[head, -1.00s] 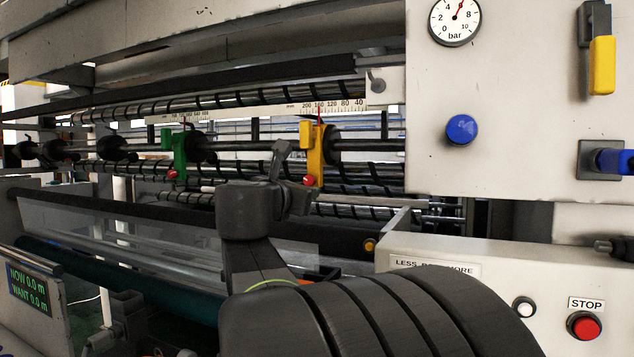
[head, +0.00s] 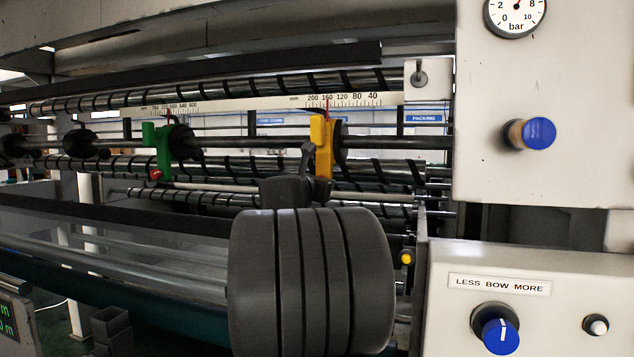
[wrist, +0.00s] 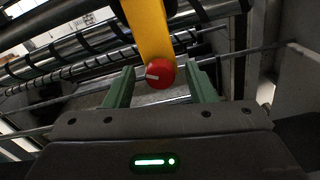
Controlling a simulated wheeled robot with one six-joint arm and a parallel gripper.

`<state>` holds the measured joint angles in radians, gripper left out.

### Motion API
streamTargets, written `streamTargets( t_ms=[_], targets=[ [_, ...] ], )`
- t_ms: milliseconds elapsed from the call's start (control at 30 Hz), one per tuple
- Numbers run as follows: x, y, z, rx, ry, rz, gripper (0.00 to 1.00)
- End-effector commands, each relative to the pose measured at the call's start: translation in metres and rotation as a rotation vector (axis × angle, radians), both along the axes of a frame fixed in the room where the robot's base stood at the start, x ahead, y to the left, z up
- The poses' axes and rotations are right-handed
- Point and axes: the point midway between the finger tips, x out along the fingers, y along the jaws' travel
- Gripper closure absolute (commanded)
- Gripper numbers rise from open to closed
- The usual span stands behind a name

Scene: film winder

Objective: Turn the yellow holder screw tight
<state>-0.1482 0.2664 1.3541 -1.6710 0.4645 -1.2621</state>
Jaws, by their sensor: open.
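The yellow holder (head: 322,147) hangs on the dark bar, below the ruler, in the head view. Its red screw, a round knob with a white mark, shows in the wrist view (wrist: 160,74) at the lower end of the yellow holder (wrist: 146,28). In the head view my arm hides the screw. My gripper (wrist: 160,86) is open, with one green finger on each side of the red screw. I cannot tell whether the fingers reach around it or stop just short; neither finger visibly touches it.
A green holder (head: 163,150) with a red knob sits on the same bar to the left. At right are the machine's pale panels (head: 540,90) with a blue knob (head: 539,133), a gauge (head: 515,14) and the bow knob (head: 500,335). Rollers run behind the holders.

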Motion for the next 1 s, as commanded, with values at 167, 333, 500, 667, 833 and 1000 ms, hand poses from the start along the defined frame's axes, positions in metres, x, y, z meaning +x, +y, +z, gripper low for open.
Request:
streamTargets(
  t_ms=[167,333,500,667,833,1000],
  targets=[
    [-0.0002,0.0001,-0.0001,0.000,0.000,0.000,0.61],
    [-0.0003,0.0001,-0.0002,0.000,0.000,0.000,0.94],
    [-0.0004,0.0001,-0.0005,0.005,-0.002,0.000,0.94],
    [-0.0004,0.0001,-0.0019,0.038,-0.012,0.000,0.94],
    [-0.0005,0.0001,-0.0033,0.121,-0.039,0.000,0.94],
    [-0.0006,0.0000,-0.0045,0.250,-0.082,0.000,0.94]
  ],
)
